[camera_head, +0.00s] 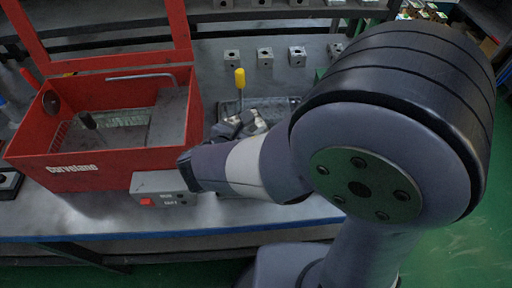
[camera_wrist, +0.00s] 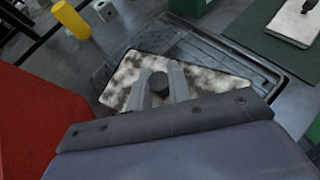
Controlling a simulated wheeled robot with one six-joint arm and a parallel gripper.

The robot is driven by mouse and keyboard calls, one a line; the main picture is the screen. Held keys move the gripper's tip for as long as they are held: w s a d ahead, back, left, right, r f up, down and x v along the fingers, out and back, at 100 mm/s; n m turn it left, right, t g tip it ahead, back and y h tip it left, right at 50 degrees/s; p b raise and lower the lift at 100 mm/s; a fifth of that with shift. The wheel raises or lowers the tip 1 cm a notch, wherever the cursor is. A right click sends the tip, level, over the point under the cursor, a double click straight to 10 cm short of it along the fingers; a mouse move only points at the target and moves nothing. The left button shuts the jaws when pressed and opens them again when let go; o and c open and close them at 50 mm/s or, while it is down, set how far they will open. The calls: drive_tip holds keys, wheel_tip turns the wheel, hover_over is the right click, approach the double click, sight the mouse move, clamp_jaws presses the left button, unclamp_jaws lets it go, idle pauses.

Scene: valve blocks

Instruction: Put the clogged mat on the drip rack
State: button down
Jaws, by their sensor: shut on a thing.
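The clogged mat (camera_wrist: 215,82) is a pale plate with dark mottled stains and a black knob (camera_wrist: 159,83) on top. In the wrist view my gripper (camera_wrist: 160,88) is shut on that knob. The mat is over a dark rimmed tray (camera_wrist: 247,62), which may be the drip rack. I cannot tell whether the mat touches it. In the head view my arm reaches over the bench, and the gripper (camera_head: 238,127) is partly hidden by my wrist. The tray (camera_head: 284,102) shows behind it, and the mat is hard to make out there.
A red open-topped washer (camera_head: 110,165) stands left of the gripper, with a grey control box (camera_head: 163,190) in front. A yellow-topped post (camera_head: 240,78) stands behind the tray. Several metal blocks (camera_head: 264,55) line the back. A pale plate (camera_wrist: 296,20) lies on a green pad at right.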

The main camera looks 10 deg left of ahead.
drive_tip(key=shift+f+b, duration=2.75)
drive_tip(key=shift+f, duration=0.8)
drive_tip(key=shift+f, duration=0.15)
drive_tip(key=c, duration=1.3)
unclamp_jaws()
